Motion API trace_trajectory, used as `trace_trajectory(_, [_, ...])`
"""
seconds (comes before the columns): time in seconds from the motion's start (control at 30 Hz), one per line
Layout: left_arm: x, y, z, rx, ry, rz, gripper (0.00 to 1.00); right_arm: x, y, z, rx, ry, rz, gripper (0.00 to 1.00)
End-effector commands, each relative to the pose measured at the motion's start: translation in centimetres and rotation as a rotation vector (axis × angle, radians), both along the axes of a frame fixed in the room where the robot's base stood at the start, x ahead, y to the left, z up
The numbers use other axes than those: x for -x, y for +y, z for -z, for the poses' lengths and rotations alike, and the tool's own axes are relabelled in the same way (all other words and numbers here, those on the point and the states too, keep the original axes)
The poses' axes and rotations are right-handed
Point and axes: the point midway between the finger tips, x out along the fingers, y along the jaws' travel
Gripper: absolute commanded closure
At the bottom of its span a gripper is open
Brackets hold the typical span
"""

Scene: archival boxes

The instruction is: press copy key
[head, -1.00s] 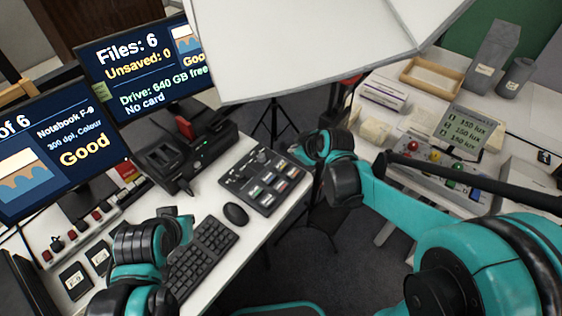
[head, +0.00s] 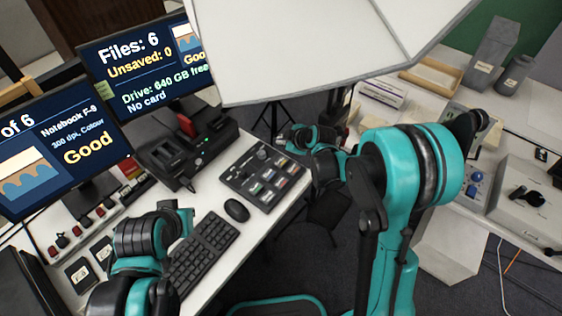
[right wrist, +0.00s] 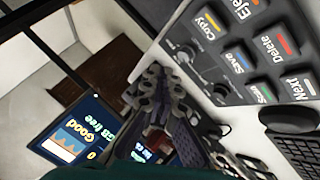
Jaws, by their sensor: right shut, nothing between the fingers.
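The copy key (right wrist: 207,26) is on a black control pad (right wrist: 228,85) in the right wrist view, labelled "Copy" with a yellowish mark. Save (right wrist: 238,59), Scan and Delete keys sit beside it. The pad (head: 265,178) lies on the white desk in the head view, where its labels are too small to read. My right gripper (head: 291,138) is shut and empty beyond the pad's far right corner. In the right wrist view the fingers (right wrist: 150,83) are left of the keys, apart from the copy key. My left gripper (head: 184,219) is low over the desk near the keyboard, its fingers unclear.
A mouse (head: 236,210) and keyboard (head: 203,248) lie left of the pad. A card dock (head: 185,150) and two monitors (head: 62,148) stand behind. A large white panel (head: 310,50) hangs above. Another bench (head: 520,125) is at the right.

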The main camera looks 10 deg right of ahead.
Motion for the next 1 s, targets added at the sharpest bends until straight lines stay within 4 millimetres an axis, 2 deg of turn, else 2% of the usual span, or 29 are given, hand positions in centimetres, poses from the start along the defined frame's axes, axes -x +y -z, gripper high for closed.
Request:
trace_trajectory(0.27, [0.0,0.0,1.7,0.0,0.0,0.0,1.0,0.0,0.0,2.3,-0.001,0.0,0.001,1.0])
trace_trajectory(0.7, [0.0,0.0,6.3,0.0,0.0,0.0,1.0,0.0,0.0,8.2,-0.001,0.0,0.001,1.0])
trace_trajectory(1.0, [0.0,0.0,6.7,0.0,0.0,0.0,1.0,0.0,0.0,8.7,-0.001,0.0,0.001,1.0])
